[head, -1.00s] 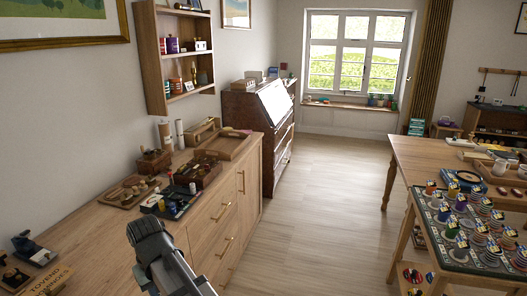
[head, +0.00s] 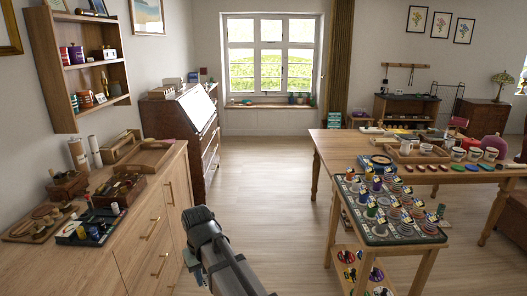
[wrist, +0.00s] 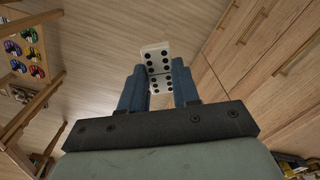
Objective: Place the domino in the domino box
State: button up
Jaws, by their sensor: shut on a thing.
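The white domino (wrist: 156,60) with black pips is held between the two blue fingers of my gripper (wrist: 159,86) in the wrist view. Its upper half sticks out past the fingertips. In the head view my gripper (head: 197,268) hangs over the floor, to the right of the wooden sideboard, and the domino cannot be made out there. No box that I can identify as the domino box shows in the current views.
The sideboard (head: 127,229) on the left carries trays and small boxes. A table (head: 338,143) and a game stand (head: 437,238) with several colourful pieces are on the right. The floor (head: 262,185) between them is clear.

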jog(key=w+d+m, duration=0.3)
jog(key=w+d, duration=0.1)
jog(key=d, duration=1.3)
jog(key=w+d+f+m, duration=0.1)
jog(key=w+d+m, duration=0.2)
jog(key=d, duration=1.4)
jog(key=shift+w+m, duration=0.3)
jog(key=shift+w, duration=0.65)
jog(key=shift+f, duration=0.1)
